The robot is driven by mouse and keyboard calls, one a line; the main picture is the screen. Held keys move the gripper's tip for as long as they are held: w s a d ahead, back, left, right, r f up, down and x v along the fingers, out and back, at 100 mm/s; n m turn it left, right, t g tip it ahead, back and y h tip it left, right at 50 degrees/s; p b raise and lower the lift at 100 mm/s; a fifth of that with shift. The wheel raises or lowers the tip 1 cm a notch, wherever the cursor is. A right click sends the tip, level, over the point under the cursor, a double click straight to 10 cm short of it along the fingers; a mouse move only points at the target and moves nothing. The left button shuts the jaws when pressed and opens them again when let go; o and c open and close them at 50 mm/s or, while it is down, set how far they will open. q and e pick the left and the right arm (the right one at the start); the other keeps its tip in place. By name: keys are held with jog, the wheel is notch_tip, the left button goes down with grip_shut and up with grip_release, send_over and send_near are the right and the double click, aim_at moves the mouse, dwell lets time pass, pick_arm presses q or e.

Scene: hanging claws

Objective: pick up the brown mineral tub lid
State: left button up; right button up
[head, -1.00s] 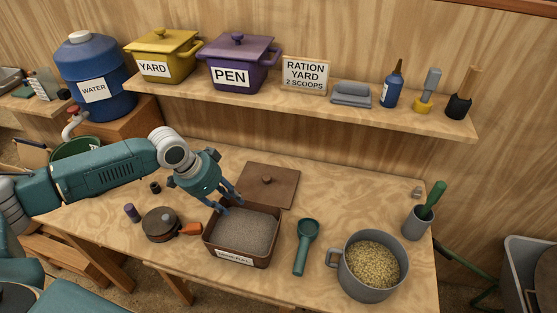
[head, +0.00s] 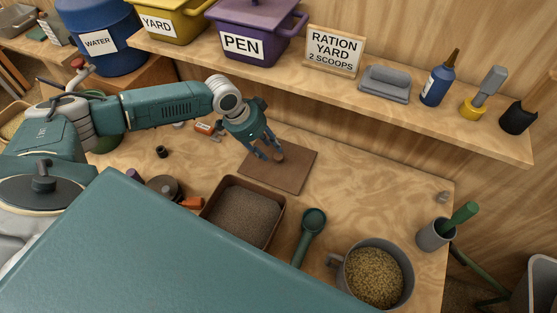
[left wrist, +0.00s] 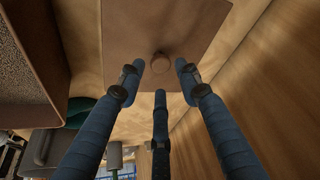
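The brown mineral tub lid (head: 297,172) lies flat on the table behind the mineral tub (head: 279,213). Its round knob (left wrist: 161,63) shows in the left wrist view. My left gripper (head: 268,156) is over the lid's left part, at the knob. In the left wrist view its three blue fingers (left wrist: 160,76) are spread open, with the knob just beyond the tips and nothing held. Contact with the lid cannot be told. The open tub holds grey-brown granules, and its front is hidden by a teal part of me. My right gripper is not in view.
A wooden shelf (head: 420,105) with a purple PEN bin (head: 250,40) runs behind. The table right of the lid is clear.

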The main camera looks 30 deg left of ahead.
aim_at(278, 156)
pick_arm(q)
jog(key=x, duration=0.1)
jog(key=p+x, duration=0.1)
jog(key=x, duration=0.1)
jog(key=p+x, duration=0.1)
jog(key=x, duration=0.1)
jog(key=shift+w+d+r, duration=0.1)
jog(key=shift+w+d, duration=0.1)
jog(key=shift+d, duration=0.05)
jog(key=shift+w+f, duration=0.1)
jog(key=shift+f, duration=0.2)
grip_shut()
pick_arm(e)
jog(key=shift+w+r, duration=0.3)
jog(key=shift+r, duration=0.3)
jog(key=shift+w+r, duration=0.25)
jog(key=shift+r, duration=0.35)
